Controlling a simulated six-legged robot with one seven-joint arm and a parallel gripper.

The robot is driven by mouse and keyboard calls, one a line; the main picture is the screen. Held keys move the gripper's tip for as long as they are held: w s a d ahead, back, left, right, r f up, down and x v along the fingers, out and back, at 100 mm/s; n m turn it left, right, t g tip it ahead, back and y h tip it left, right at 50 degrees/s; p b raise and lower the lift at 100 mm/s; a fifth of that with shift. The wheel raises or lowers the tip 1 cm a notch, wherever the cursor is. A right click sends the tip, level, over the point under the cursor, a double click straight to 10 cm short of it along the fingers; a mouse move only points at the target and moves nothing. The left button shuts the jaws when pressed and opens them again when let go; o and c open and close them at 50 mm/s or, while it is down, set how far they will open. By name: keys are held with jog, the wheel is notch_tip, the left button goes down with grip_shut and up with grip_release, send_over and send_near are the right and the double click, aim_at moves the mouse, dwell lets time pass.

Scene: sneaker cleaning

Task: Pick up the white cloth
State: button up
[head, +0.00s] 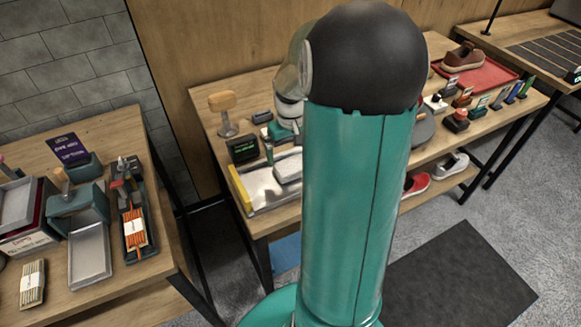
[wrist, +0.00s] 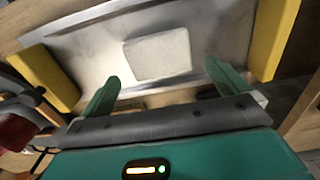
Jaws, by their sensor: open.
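The white cloth (wrist: 158,55) is a pale, folded, roughly square pad in the wrist view. It lies flat on a shiny metal tray (wrist: 92,62) with yellow end blocks. A pale pad that looks like the same cloth shows in the head view (head: 288,169), partly hidden behind my arm. My gripper (wrist: 161,73) is open and empty. Its two green fingers are spread wide, with the cloth beyond and between them in the picture. I cannot tell the height of the fingertips above the tray. The head view does not show the fingers clearly.
In the head view, a wooden-handled brush (head: 224,110) and a dark display box (head: 243,149) stand behind the tray. A red tray (head: 488,73) with a brown shoe lies at the right. A side table (head: 140,292) at the left holds several boxes and tools.

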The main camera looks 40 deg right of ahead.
aim_at(292, 165)
jog(key=shift+s+f, duration=0.2)
jog(key=shift+f, duration=0.1)
notch_tip(292, 165, down, 5)
jog(key=shift+d+f, duration=0.15)
jog(key=shift+c, duration=0.2)
jog(key=c, duration=0.7)
